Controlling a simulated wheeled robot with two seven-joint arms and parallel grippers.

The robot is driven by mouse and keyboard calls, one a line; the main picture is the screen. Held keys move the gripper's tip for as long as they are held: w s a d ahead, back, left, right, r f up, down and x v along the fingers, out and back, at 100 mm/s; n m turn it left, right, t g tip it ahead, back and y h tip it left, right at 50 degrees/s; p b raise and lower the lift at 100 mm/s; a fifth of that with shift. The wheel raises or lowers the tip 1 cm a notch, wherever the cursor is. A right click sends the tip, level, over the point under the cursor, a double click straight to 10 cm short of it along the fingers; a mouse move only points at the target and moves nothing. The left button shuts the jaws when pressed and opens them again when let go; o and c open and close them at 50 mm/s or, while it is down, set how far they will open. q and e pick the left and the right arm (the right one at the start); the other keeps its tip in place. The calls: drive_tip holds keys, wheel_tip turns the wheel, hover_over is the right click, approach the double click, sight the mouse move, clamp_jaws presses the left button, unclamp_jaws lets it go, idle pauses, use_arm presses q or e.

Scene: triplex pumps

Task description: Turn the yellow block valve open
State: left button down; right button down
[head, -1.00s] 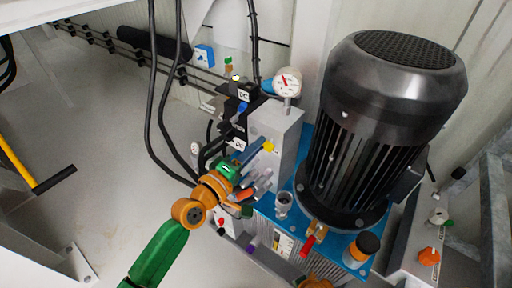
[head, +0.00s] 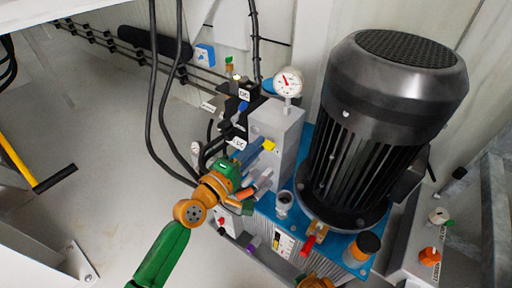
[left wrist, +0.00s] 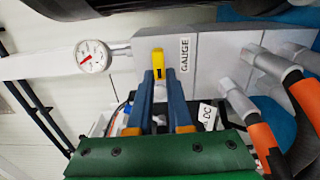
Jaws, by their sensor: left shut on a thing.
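The yellow block valve (head: 269,146) is a small yellow handle on the side of a grey metal block (head: 283,125). It also shows in the left wrist view (left wrist: 158,60), beside a white label reading GAUGE. My left gripper (head: 262,149) reaches in from the left with its blue fingers at the handle. In the left wrist view the fingertips (left wrist: 159,76) are shut on the yellow handle, which sticks out beyond them. Part of the handle between the fingers is hidden.
A round pressure gauge (head: 288,82) stands on top of the block. A large black motor (head: 388,115) stands to the right on a blue base. Black hoses (head: 163,100) hang at the left. Orange-sleeved fittings (left wrist: 262,140) lie close right of the gripper in the wrist view.

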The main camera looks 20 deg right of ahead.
use_arm(q)
drive_tip(key=c, duration=0.8)
unclamp_jaws()
drive_tip(key=shift+c, duration=0.2)
drive_tip(key=p+v, duration=0.1)
drive_tip(key=v, duration=0.6)
drive_tip(key=shift+p, duration=0.35)
use_arm(e)
drive_tip(key=f, duration=0.1)
drive_tip(key=s+f, duration=0.1)
drive_tip(key=s, duration=0.1)
drive_tip(key=shift+s+d+f, duration=0.1)
drive_tip(key=shift+d+f, duration=0.15)
drive_tip(key=shift+f, duration=0.15)
use_arm(q)
drive_tip(key=shift+s+f, duration=0.1)
